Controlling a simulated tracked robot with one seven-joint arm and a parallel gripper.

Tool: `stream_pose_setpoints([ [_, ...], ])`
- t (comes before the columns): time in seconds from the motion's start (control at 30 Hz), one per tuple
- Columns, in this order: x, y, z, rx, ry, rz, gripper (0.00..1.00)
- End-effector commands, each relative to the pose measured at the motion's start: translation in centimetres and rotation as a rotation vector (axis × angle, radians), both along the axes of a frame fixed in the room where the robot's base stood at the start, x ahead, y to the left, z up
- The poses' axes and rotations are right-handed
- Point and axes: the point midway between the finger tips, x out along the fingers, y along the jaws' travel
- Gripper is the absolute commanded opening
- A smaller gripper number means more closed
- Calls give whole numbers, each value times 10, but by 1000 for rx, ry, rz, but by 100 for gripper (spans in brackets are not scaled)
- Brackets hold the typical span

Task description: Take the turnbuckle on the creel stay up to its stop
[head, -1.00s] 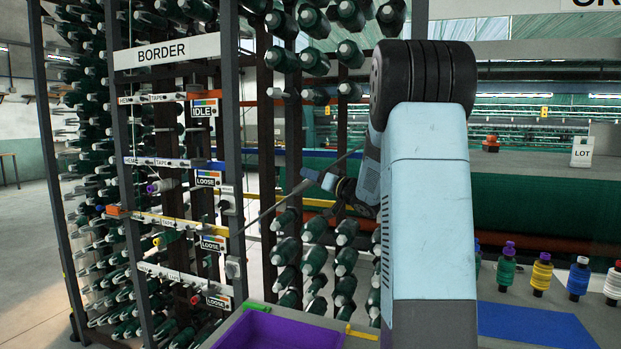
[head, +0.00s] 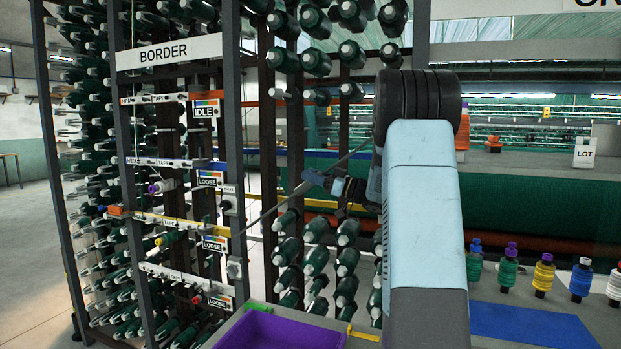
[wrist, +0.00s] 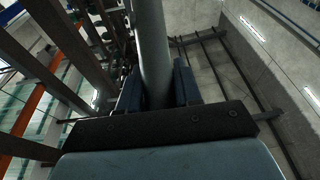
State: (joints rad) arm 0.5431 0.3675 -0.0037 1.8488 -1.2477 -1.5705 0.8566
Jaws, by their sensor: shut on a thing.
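The creel stay (head: 266,214) is a thin dark rod. It runs slantwise from the creel's upright up to the right, behind my arm. My gripper (head: 318,178) is at the stay, near the middle of the head view, small and partly dark against the bobbins. In the wrist view a smooth grey cylinder, which I take as the turnbuckle (wrist: 153,50), stands between the two dark blue fingers of my gripper (wrist: 158,85). The fingers are shut on it. Its threaded ends and its stop cannot be made out.
The creel frame (head: 236,130) with several green bobbins stands left and behind the stay. It carries BORDER, IDLE and LOOSE signs. A purple tray (head: 268,330) is at the front. A row of coloured spools (head: 543,275) and a blue mat (head: 530,322) lie right of my arm.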

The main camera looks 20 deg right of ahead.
Motion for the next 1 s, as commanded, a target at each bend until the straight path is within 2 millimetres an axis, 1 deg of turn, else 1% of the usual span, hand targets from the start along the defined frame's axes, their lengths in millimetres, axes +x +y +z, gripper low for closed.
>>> stream_pose_setpoints([
  [0.03,0,-2,0,0,0,-3,3],
  [0.3,0,-2,0,-1,-1,-4,3],
  [0.33,0,-2,0,-1,-1,-4,36],
  [0.5,0,-1,0,0,0,-3,53],
  [0.53,0,-1,0,0,0,-2,54],
  [0.73,0,-1,1,0,-1,-1,54],
  [0.83,0,0,4,-1,-1,-1,54],
  [0.93,0,-1,13,-2,-3,-2,54],
  [1.0,1,-1,23,-3,-3,-2,54],
])
